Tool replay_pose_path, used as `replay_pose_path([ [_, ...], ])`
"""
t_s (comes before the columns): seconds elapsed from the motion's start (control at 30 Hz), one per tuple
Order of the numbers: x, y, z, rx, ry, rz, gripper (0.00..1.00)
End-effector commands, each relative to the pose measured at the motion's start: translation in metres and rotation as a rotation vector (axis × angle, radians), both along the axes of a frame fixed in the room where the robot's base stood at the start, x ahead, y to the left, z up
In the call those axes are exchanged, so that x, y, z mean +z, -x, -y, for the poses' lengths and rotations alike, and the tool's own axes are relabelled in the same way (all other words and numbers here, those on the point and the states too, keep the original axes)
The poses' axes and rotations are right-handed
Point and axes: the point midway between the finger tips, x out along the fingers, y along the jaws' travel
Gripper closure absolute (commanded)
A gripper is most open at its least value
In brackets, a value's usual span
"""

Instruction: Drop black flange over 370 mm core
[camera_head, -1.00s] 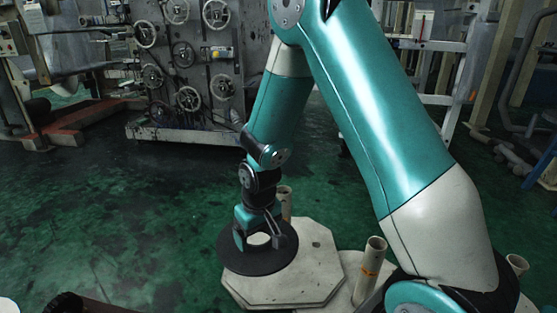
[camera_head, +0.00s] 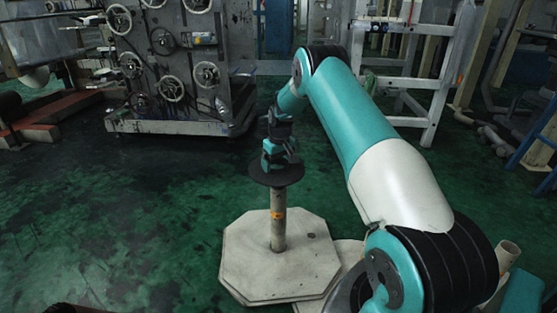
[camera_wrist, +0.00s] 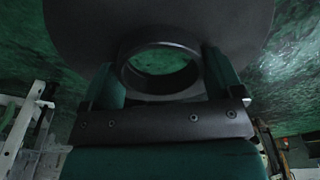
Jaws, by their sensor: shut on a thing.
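The black flange (camera_head: 262,178) is a flat dark disc held level by my gripper (camera_head: 279,163), high over the white octagonal base. Directly below it in the head view stands an upright beige core (camera_head: 278,235) with an orange band; the flange hides its top. In the wrist view the flange (camera_wrist: 85,35) has a raised collar around its hole, between the two fingers of my gripper (camera_wrist: 162,85). Green floor shows through the hole, with no core visible inside it. I cannot tell the height gap between flange and core.
The octagonal base (camera_head: 245,268) stands on the green floor. Another beige tube (camera_head: 508,252) shows at the right, partly behind my arm. A machine with handwheels (camera_head: 165,85) stands at the back left, a white frame (camera_head: 430,95) at the back right.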

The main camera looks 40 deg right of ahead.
Motion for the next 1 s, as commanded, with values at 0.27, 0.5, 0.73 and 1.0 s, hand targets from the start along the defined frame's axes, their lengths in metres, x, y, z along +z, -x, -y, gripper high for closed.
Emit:
replay_pose_path([
  [0.27, -0.010, -0.001, 0.008, 0.000, 0.001, 0.001, 0.42],
  [0.5, -0.035, -0.001, 0.008, -0.001, 0.001, 0.001, 0.42],
  [0.73, -0.055, -0.001, 0.008, -0.001, 0.002, 0.002, 0.42],
  [1.0, -0.058, -0.001, 0.008, -0.001, 0.002, 0.003, 0.42],
])
